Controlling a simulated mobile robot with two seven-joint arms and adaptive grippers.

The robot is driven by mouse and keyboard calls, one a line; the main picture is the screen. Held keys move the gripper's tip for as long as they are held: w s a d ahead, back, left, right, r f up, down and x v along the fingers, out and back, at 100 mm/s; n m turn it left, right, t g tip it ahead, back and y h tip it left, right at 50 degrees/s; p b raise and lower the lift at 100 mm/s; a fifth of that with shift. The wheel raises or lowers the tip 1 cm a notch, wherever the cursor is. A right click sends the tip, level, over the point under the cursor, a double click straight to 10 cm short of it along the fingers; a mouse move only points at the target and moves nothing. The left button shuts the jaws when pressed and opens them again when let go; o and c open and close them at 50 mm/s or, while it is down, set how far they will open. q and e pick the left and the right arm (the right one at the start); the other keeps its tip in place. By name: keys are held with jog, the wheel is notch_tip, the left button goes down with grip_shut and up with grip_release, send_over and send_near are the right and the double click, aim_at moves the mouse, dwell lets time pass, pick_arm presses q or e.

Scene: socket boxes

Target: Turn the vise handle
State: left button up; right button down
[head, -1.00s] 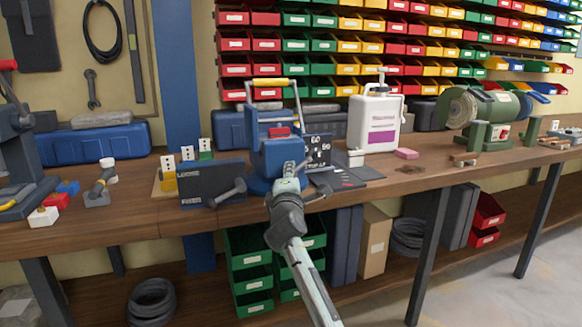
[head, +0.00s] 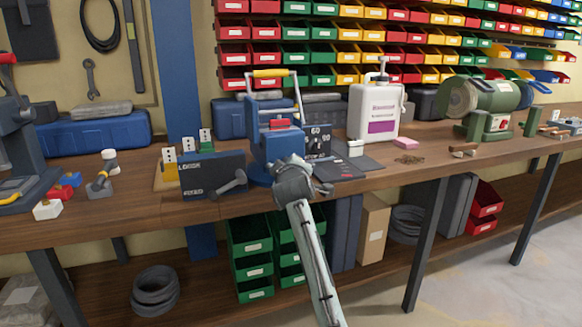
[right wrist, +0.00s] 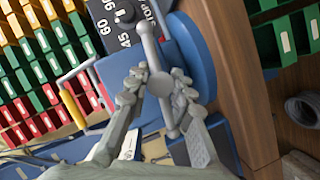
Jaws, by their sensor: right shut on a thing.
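The blue vise (head: 272,148) stands at the front of the wooden bench in the head view. My right gripper (head: 300,172) is right in front of it and hides its front and most of its handle. In the right wrist view the vise handle (right wrist: 149,45) is a grey bar with a round hub, running lengthwise between the fingers. My right gripper (right wrist: 159,82) has one finger on each side of the hub and is shut on it. The blue body of the vise (right wrist: 215,60) shows behind. My left gripper is not in view.
A black box with a grey lever (head: 212,176) stands close to the left of the vise. A white jug (head: 374,112) stands further right. Green drawers (head: 250,250) sit under the bench.

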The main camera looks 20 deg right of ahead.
jog(key=shift+d+f, duration=0.15)
jog(key=shift+f, duration=0.2)
jog(key=c, duration=1.7)
grip_release()
jog(key=shift+s, duration=0.1)
jog(key=o, duration=0.4)
jog(key=shift+r, duration=0.25)
jog(key=v, duration=0.7)
jog(key=shift+s, duration=0.2)
jog(key=shift+r, duration=0.15)
